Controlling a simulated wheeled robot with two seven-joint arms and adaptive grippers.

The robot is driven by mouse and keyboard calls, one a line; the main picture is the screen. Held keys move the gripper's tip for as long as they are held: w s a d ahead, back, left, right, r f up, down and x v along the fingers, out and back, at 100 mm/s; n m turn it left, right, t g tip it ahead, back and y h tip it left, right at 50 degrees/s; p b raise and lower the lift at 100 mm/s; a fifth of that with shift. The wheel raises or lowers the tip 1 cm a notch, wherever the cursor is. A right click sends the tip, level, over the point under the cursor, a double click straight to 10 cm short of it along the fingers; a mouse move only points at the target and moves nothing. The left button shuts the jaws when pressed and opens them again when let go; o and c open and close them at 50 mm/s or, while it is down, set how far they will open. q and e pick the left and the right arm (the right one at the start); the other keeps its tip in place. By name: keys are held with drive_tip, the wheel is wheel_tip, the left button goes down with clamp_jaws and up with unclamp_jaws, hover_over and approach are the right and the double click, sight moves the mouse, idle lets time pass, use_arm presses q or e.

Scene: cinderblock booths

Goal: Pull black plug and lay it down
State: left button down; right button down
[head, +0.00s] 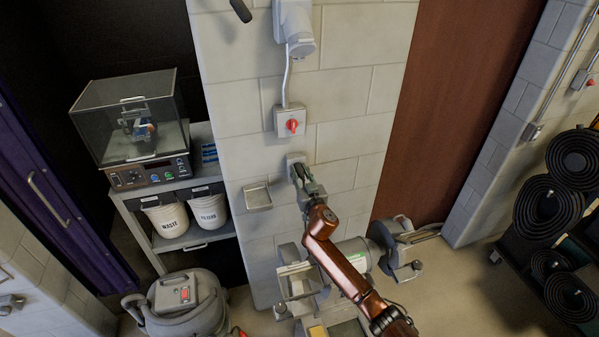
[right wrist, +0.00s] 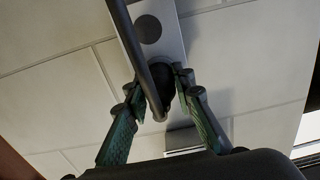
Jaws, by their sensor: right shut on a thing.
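A grey outlet plate (head: 294,159) is fixed on the cinderblock wall below a box with a red switch. In the right wrist view the plate (right wrist: 168,18) shows a dark round spot. The black plug (right wrist: 163,75) is at the lower part of the plate, with a dark cord running up across it. My right gripper (head: 304,183) reaches up to the outlet; in the wrist view its two fingers (right wrist: 161,88) are shut on the plug from both sides. Whether the plug is still seated is hidden. My left gripper is not in view.
A small metal tray (head: 257,195) is on the wall left of the outlet. A bench grinder (head: 352,255) stands below my right arm. A grey cart (head: 196,186) with bins is at left; a vacuum (head: 182,300) stands on the floor. Hose reels (head: 548,207) are at right.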

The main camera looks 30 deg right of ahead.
sight(303, 178)
drive_tip(key=shift+s, duration=0.15)
drive_tip(key=shift+p+v, duration=1)
drive_tip(key=shift+v, duration=1.65)
drive_tip(key=shift+s, duration=0.2)
